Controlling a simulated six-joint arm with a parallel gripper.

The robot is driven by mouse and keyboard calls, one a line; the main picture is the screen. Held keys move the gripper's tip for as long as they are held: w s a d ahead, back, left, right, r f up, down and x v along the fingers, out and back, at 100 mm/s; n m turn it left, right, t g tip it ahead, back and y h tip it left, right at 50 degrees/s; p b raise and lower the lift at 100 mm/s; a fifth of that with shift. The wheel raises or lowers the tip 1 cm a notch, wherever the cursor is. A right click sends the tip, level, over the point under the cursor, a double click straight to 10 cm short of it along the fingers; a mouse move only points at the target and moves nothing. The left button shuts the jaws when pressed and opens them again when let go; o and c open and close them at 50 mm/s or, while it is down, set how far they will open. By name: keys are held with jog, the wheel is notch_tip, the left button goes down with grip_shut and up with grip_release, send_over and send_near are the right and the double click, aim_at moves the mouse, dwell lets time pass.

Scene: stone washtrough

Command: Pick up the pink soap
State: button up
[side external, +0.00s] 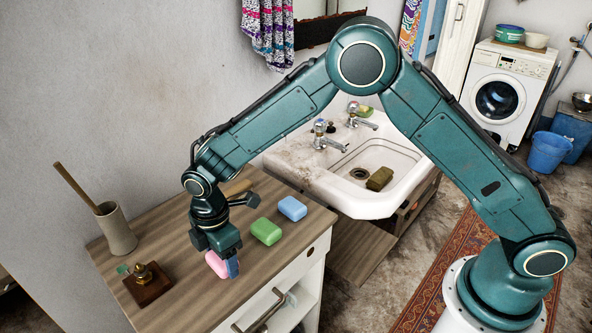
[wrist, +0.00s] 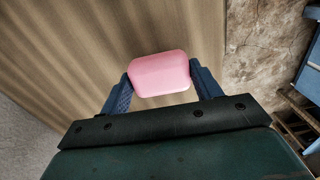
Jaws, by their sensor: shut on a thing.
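The pink soap (side external: 216,265) is at the wooden counter top, under my gripper (side external: 226,266) in the side external view. In the wrist view the pink soap (wrist: 160,74) sits between the two blue fingers of my gripper (wrist: 161,88), which are shut on its left and right sides. In the side view the fingers and gripper body hide part of the soap. I cannot tell whether the soap touches the counter or is just above it.
A green soap (side external: 266,231) and a blue soap (side external: 292,208) lie on the counter (side external: 200,310) to the right. A small brass object on a wooden base (side external: 147,284) and a beige cup with a stick (side external: 116,230) stand left. A white sink (side external: 375,200) is behind right.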

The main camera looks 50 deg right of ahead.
notch_tip(320, 180, up, 19)
jog(key=shift+r, duration=0.15)
dwell(0.5)
jog(key=shift+d, duration=0.1)
dwell(0.4)
jog(key=d+f+m, duration=0.4)
jog(key=d+m, duration=0.1)
jog(key=d, duration=0.3)
jog(key=d+f+m, duration=0.3)
jog(key=d+m, duration=0.3)
jog(key=d, duration=0.1)
jog(key=d+f+m, duration=0.4)
jog(key=d+m, duration=0.1)
jog(key=d, duration=0.3)
jog(key=shift+s+d+f+m, duration=0.25)
jog(key=shift+d+f+m, duration=0.05)
jog(key=shift+d+f, duration=0.05)
jog(key=shift+s+d+f+m, duration=0.25)
jog(key=shift+d+m, duration=0.15)
jog(key=shift+d, duration=0.1)
jog(key=shift+w+r, duration=0.1)
jog(key=shift+r, duration=0.05)
